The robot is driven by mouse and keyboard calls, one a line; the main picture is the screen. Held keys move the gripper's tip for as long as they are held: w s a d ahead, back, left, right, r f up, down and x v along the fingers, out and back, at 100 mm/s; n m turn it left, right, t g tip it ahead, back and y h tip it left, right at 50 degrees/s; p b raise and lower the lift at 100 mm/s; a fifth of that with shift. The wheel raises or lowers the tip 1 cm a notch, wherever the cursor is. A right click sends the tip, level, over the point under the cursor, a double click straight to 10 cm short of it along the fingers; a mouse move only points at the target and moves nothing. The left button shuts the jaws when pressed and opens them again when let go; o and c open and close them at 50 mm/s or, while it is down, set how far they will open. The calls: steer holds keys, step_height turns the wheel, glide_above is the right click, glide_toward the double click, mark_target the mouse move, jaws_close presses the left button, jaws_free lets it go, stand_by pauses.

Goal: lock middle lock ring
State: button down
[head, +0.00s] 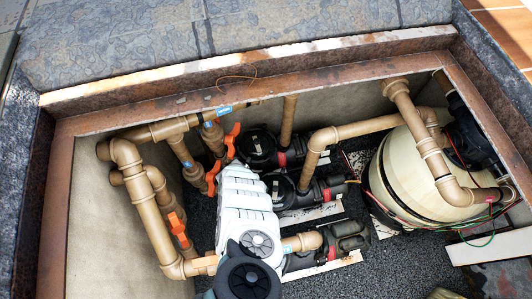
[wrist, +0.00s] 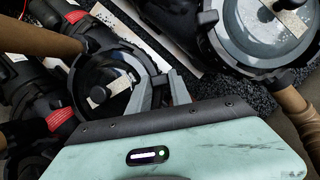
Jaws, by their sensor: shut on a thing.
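In the wrist view, a black lock ring (wrist: 84,72) surrounds a dark round pump lid (wrist: 119,93), which has a small pale label. My gripper (wrist: 163,92) is at the ring's right edge, with its two grey fingers closed on a projecting part of the ring. The fingers hide most of that part. In the head view, my pale arm covers part of the pumps and hides my fingertips. The middle black pump (head: 287,190) shows just right of the arm. I cannot tell the ring's exact turn angle.
A second ring (wrist: 205,45) with a larger grey lid is close at upper right in the wrist view. In the head view, tan pipes (head: 137,195) and orange valve handles (head: 178,230) stand left of the arm. A cream tank (head: 405,175) fills the right side of the walled pit.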

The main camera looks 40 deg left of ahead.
steer(key=c, duration=1.2)
jaws_free()
steer(key=p+v, duration=0.5)
steer(key=v, duration=0.5)
steer(key=shift+s+a+r, duration=0.1)
steer(key=shift+a+r, duration=0.15)
steer(key=shift+r, duration=0.1)
steer(key=shift+d, duration=0.1)
